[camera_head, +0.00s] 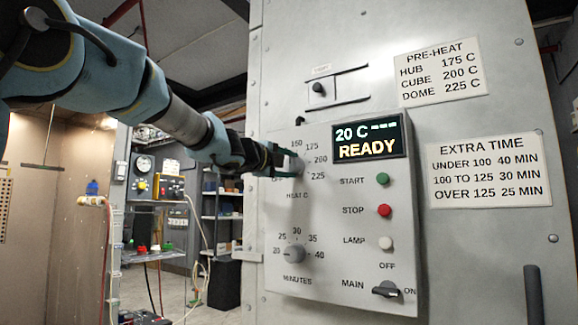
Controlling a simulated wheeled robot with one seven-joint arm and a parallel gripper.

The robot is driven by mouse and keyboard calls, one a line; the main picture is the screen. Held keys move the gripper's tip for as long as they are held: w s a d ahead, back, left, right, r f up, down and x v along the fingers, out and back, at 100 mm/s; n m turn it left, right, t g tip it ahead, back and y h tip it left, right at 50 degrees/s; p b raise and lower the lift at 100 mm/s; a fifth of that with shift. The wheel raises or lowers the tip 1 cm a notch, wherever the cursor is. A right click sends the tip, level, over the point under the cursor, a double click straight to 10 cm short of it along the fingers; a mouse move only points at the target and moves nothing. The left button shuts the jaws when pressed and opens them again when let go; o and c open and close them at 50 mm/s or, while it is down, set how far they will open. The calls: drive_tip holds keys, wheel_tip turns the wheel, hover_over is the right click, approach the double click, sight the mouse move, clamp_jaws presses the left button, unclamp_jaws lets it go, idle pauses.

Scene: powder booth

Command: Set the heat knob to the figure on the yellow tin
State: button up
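The heat knob (298,165) is a grey dial on the upper left of the control panel, above the label HEAT C. The figures 150, 175, 200 and 225 show around it. Its left side and pointer are hidden by my gripper (288,164), which reaches in from the left with its fingertips at the knob. I cannot tell whether the fingers are closed on it. No yellow tin is in view. The display (367,139) reads 20 C, dashes and READY.
Below are the minutes knob (294,254), the green start button (382,179), red stop button (384,210), lamp button (386,243) and main switch (387,289). A pre-heat sign (441,71) and extra time sign (489,170) are right. A vertical handle (534,295) stands lower right.

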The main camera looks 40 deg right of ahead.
drive_tip(key=o, duration=0.5)
drive_tip(key=shift+c, duration=0.2)
drive_tip(key=b+v, duration=0.1)
drive_tip(key=v, duration=1)
drive_tip(key=shift+b, duration=0.35)
drive_tip(key=shift+d, duration=0.1)
